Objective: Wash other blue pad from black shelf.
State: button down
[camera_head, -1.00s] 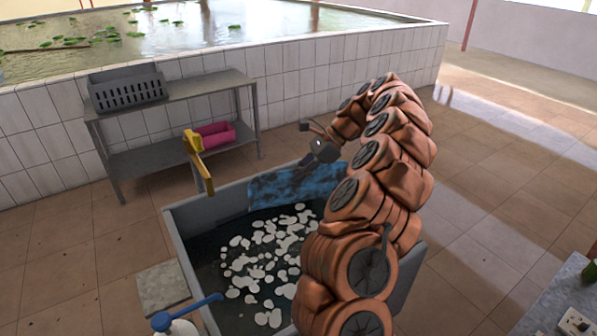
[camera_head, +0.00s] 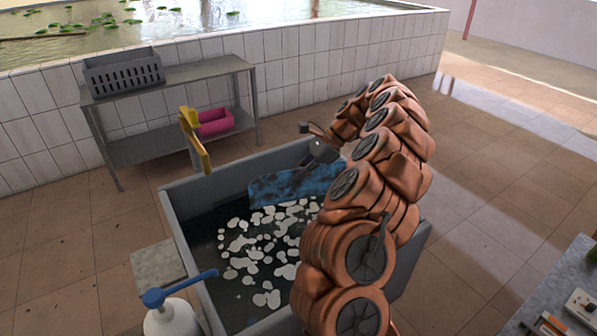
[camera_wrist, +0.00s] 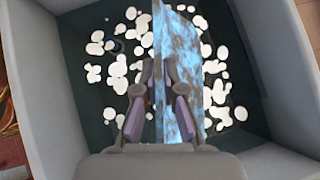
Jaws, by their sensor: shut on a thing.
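The blue mottled pad (camera_head: 272,190) hangs on edge inside the grey basin (camera_head: 178,225), near its back wall. My gripper (camera_head: 312,165) is shut on the pad, with my orange-brown arm hiding the right part of the basin. In the wrist view the pad (camera_wrist: 176,50) stands thin and upright between my gripper's fingers (camera_wrist: 170,70), over dark water with white foam patches (camera_wrist: 118,75). Whether the pad's lower edge touches the water is not clear. The shelf (camera_head: 150,145), which looks grey, stands behind the basin against the tiled wall.
A grey slotted basket (camera_head: 125,75) sits on the shelf's top and a pink item (camera_head: 214,123) on its lower level. A yellow tap-like fixture (camera_head: 194,140) rises behind the basin. A white bottle with a blue pump (camera_head: 172,318) stands at front left. A worktop (camera_head: 560,290) is at right.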

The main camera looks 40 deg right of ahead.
notch_tip(320, 180, down, 19)
jog(key=b, duration=0.4)
jog(key=shift+r, duration=0.2)
dwell(1.1)
jog(key=shift+b, duration=0.3)
